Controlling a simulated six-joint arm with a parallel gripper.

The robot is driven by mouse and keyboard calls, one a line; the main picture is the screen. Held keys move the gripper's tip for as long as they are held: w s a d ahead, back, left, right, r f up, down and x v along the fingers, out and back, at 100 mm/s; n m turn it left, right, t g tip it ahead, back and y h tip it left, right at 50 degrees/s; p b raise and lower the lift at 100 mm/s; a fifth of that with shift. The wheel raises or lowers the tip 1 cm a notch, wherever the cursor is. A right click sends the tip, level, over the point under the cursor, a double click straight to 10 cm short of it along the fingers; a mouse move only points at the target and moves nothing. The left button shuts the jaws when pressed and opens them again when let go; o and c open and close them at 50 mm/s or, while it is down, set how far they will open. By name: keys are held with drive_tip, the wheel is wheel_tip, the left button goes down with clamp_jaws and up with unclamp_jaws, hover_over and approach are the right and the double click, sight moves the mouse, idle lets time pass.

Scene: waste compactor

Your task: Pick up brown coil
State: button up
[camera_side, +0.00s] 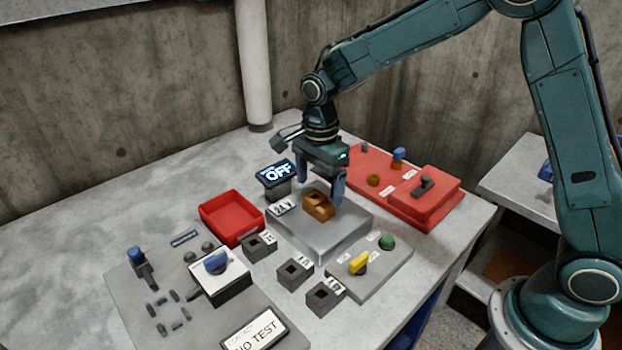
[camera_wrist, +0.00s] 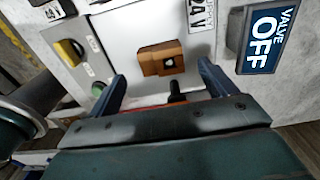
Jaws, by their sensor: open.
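The brown coil (camera_side: 318,207) is a small blocky piece with a hole. It sits on the grey metal block (camera_side: 345,238) in the side view. It also shows in the wrist view (camera_wrist: 153,60), just beyond my fingertips. My gripper (camera_side: 320,192) is open above and around the coil's far side, pointing down. In the wrist view the two blue fingers of my gripper (camera_wrist: 160,78) are spread wide, with nothing between them but a dark peg (camera_wrist: 177,92). I cannot tell whether a finger touches the coil.
A valve display reading OFF (camera_side: 279,172) stands close behind left. A red tray (camera_side: 231,217) is to the left, a red panel (camera_side: 435,205) to the right. Several dark square sockets and a panel with a yellow knob (camera_side: 359,263) are in front. Bare table lies at far left.

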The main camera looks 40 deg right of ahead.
sight(319, 199)
drive_tip(key=shift+f, duration=2.6)
drive_tip(key=c, duration=1.2)
drive_tip(key=shift+o, duration=0.2)
drive_tip(key=shift+w+r, duration=0.1)
drive_tip(key=shift+r, duration=0.1)
wheel_tip(319, 199, up, 20)
drive_tip(key=shift+f, duration=0.15)
